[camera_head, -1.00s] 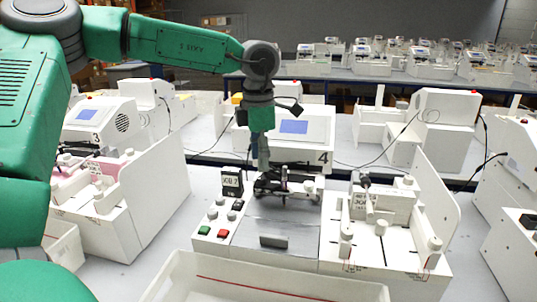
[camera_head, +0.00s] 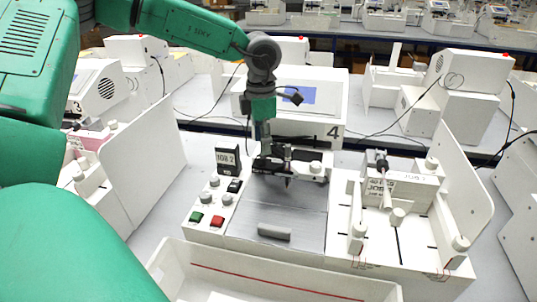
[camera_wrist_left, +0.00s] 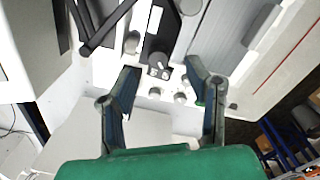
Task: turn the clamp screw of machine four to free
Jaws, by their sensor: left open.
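Machine four (camera_head: 290,125) is a white plotter with a "4" on its front, at mid-picture in the head view. Its dark pen carriage (camera_head: 290,160) lies across the grey bed, with a pale round knob (camera_head: 315,167) at its right. My left gripper (camera_head: 262,160) points down at the carriage's left end, partly hiding it. In the left wrist view my left gripper (camera_wrist_left: 162,68) has its fingers spread. A small grey knob (camera_wrist_left: 158,60) on a dark part appears between the fingertips; contact cannot be told. I cannot tell for sure which knob is the clamp screw. My right gripper is out of view.
A white tray (camera_head: 270,262) stands in front. An upright white panel (camera_head: 462,180) and posts stand at right.

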